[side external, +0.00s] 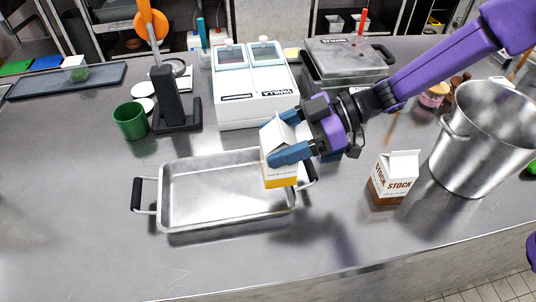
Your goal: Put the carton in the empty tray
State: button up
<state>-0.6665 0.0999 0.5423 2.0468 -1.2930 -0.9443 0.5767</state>
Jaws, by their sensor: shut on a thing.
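The empty tray (185,217) is a shallow silver metal pan with black side handles, in the middle front of the counter. My gripper (278,147), with blue fingers, is shut on a white and yellow carton (282,180). The carton is upright and overlaps the tray's right end in the picture. I cannot tell exactly how high its base is above the tray. The fingers hide part of the carton. A second carton (393,178), white and brown and marked STOCK, stands on the counter to the right of my gripper.
A large steel pot (483,135) stands at the right. A white two-lid box (256,95), a lidded metal container (345,62), a green cup (130,121) and a black stand (170,105) are behind the tray. The counter left of the tray is clear.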

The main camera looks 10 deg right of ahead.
aim_at(261, 159)
jog(key=shift+w+a+f, duration=0.4)
jog(key=shift+a+f, duration=0.05)
jog(key=shift+f, duration=0.25)
jog(key=shift+w+a+f, duration=0.35)
jog(key=shift+a+f, duration=0.1)
jog(key=shift+f, duration=1.75)
jog(key=shift+f, duration=0.1)
jog(key=o, duration=1.5)
jog(key=shift+f, duration=0.1)
jog(key=shift+r, duration=0.2)
jog(key=v, duration=0.7)
jog(key=shift+d, duration=0.3)
jog(key=shift+w+r, duration=0.1)
